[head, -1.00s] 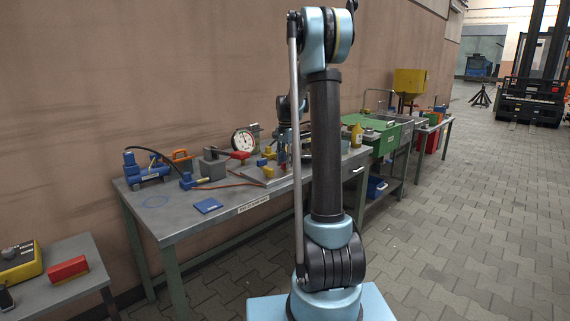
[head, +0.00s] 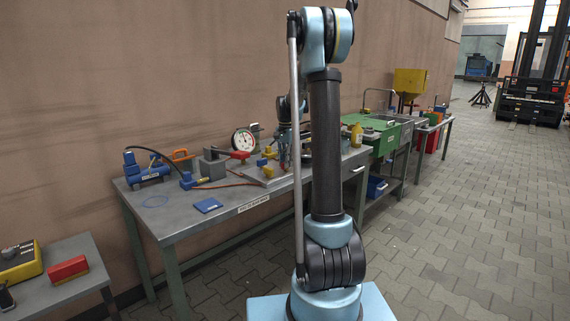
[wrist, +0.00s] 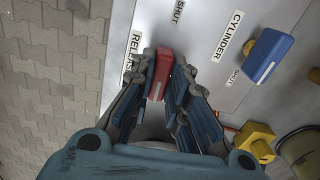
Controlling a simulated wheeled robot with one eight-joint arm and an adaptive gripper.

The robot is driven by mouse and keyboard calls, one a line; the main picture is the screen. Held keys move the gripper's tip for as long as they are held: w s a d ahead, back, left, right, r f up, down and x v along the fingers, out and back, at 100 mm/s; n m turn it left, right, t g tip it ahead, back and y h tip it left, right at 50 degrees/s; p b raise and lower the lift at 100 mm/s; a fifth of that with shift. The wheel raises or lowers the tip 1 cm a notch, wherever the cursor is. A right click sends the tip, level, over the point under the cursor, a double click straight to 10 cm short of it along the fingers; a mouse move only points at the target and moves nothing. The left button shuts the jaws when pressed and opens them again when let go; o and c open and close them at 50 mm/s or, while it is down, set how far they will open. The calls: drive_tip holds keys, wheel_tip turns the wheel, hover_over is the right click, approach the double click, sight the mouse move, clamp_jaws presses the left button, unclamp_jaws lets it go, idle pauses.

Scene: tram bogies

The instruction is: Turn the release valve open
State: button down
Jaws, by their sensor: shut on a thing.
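The release valve's red handle (wrist: 161,76) shows in the wrist view beside a white label reading RELEASE (wrist: 134,52). A label reading SHUT (wrist: 177,11) sits farther up the grey panel (wrist: 207,30). My gripper (wrist: 165,66) is shut on the red handle, with one finger on each side of it. The handle points roughly up the picture, tilted a little. Its lower part and pivot are hidden by the fingers. In the head view my gripper (head: 283,158) is small, over the panel on the bench, partly hidden by my arm.
A blue handle (wrist: 266,55) stands right of the red one, by labels reading CYLINDER and SHUT. A yellow fitting (wrist: 257,142) lies below it. On the bench (head: 170,222) are a blue pump (head: 148,170), a dial gauge (head: 243,140) and a hose.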

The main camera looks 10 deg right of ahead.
drive_tip(key=n, duration=1.3)
drive_tip(key=shift+n, duration=2.1)
drive_tip(key=c, duration=1.6)
unclamp_jaws()
drive_tip(key=shift+o, duration=0.2)
drive_tip(key=shift+r, duration=0.1)
wheel_tip(320, 180, up, 12)
